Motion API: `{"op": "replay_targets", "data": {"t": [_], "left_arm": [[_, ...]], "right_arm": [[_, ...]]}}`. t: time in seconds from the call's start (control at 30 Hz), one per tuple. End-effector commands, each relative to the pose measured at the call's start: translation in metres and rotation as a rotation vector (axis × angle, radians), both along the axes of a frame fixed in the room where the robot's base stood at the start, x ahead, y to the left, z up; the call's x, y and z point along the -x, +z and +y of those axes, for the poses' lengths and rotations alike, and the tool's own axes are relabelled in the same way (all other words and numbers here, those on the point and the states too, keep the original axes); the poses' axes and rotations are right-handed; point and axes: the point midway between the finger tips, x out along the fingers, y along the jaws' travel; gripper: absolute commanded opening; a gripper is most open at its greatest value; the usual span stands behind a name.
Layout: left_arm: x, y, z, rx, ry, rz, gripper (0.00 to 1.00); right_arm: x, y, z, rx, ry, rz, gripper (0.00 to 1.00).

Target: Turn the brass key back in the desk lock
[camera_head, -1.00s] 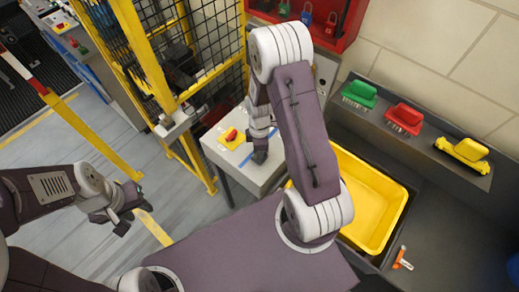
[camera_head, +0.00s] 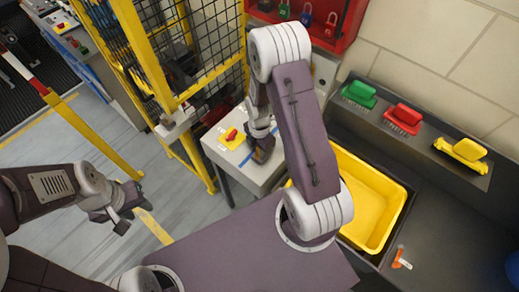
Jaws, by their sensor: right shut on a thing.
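The small grey-white desk (camera_head: 264,177) stands in the middle, by the yellow fence. My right gripper (camera_head: 262,154) points down at the desk top near its right side and is shut, with a small brownish patch showing at its fingers. The brass key and the lock are hidden by the gripper, so I cannot see the key's angle. My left gripper (camera_head: 130,208) is held out over the floor at the left, well away from the desk, empty, with its fingers apart.
A yellow plate with a red switch (camera_head: 231,135) and a blue strip are on the desk, left of my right gripper. A yellow mesh fence (camera_head: 158,75) stands behind. A yellow tub (camera_head: 369,200) sits in the sink at right, below several brushes.

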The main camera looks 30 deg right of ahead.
Motion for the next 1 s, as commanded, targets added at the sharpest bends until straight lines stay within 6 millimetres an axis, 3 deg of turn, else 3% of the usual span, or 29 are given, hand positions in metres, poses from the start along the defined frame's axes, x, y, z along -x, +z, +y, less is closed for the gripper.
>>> {"op": "replay_targets", "data": {"t": [0.13, 0.37, 0.57, 0.73, 0.77, 0.83, 1.0], "left_arm": [[0.0000, 0.0027, 0.0000, 0.000, 0.000, 0.000, 0.36], [0.0001, 0.0024, 0.0000, 0.000, 0.000, 0.000, 0.36], [0.0000, 0.0052, 0.0000, 0.000, 0.000, 0.000, 0.36], [0.0000, 0.0048, 0.0000, 0.000, 0.000, 0.000, 0.36], [0.0000, 0.0047, 0.0000, 0.000, 0.000, 0.000, 0.36], [0.0000, 0.0047, 0.0000, 0.000, 0.000, 0.000, 0.36], [0.0000, 0.0047, 0.0000, 0.000, 0.000, 0.000, 0.36]], "right_arm": [[-0.0005, 0.0008, 0.0000, 0.000, 0.180, -0.001, 0.00], [-0.0005, 0.0004, 0.0000, 0.000, 0.206, -0.001, 0.00], [-0.0002, 0.0005, 0.0001, 0.000, 0.442, 0.000, 0.00], [-0.0001, 0.0000, 0.0001, 0.000, 0.464, 0.000, 0.00], [-0.0001, 0.0000, 0.0001, 0.000, 0.463, 0.000, 0.33], [-0.0001, 0.0000, 0.0001, 0.000, 0.463, 0.000, 0.53], [-0.0001, 0.0000, 0.0001, 0.000, 0.461, 0.000, 0.56]]}}
